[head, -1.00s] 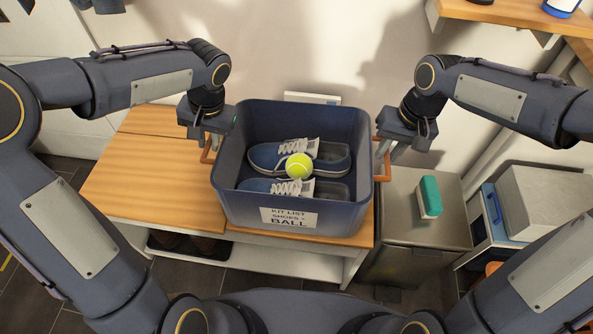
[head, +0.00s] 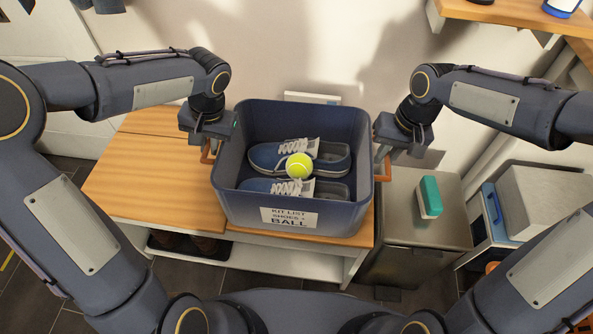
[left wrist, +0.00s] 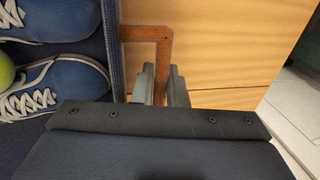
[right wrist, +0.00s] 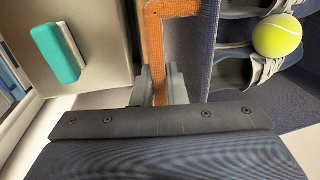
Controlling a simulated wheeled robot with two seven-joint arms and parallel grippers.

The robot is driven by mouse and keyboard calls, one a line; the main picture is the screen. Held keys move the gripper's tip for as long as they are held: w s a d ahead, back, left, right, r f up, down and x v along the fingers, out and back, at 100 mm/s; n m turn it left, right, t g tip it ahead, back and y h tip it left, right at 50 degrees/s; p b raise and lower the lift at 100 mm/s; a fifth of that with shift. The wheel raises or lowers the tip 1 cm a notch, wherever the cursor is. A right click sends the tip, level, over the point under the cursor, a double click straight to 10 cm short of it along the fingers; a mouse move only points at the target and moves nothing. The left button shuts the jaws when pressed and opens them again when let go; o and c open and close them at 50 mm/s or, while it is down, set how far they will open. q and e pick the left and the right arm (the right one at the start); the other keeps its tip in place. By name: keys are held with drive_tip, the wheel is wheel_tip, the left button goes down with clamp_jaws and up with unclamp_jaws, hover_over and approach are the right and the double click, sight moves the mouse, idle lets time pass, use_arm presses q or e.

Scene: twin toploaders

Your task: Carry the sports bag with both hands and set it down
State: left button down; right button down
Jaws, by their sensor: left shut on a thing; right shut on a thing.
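The sports bag (head: 237,203) is a dark blue open-topped holder with an orange handle at each side and a white label reading "KIT LIST SHOES + BALL". It is upright over the wooden bench. Inside are a pair of blue-grey shoes (head: 325,160) and a yellow-green tennis ball (head: 299,166). My left gripper (head: 208,147) is shut on the left handle, which also shows in the left wrist view (left wrist: 148,33). My right gripper (head: 384,151) is shut on the right handle, also in the right wrist view (right wrist: 155,45). The bag's underside is hidden.
The wooden bench (head: 135,185) has bare top left of the bag and a lower shelf with dark shoes. A metal bin (head: 405,215) with a teal-and-white block (head: 430,196) on its lid stands right of the bench. A wall shelf (head: 500,12) is at upper right.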

use_arm(q)
drive_tip(key=shift+r, duration=0.15)
use_arm(e)
drive_tip(key=shift+r, duration=0.15)
